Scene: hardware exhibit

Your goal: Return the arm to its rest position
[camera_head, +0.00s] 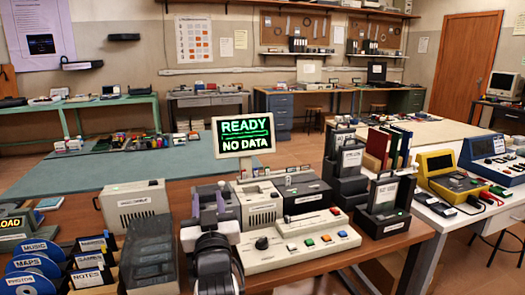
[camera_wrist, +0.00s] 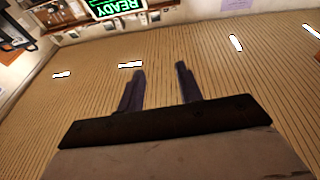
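My gripper (camera_head: 209,192) stands at the lower centre of the head view, in front of the table with the devices. In the wrist view my gripper (camera_wrist: 159,68) shows two dark fingers spread apart with nothing between them. The fingers point away from the wrist, with a ribbed surface and bright light strips behind them. My dark arm comes up from the bottom edge of the head view and hides part of the table front.
A beige console (camera_head: 290,244) with coloured buttons is close on the right. A dark box (camera_head: 150,258) and disc sleeves (camera_head: 40,262) are on the left. The READY / NO DATA sign (camera_head: 243,135) stands behind; it also shows in the wrist view (camera_wrist: 115,6).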

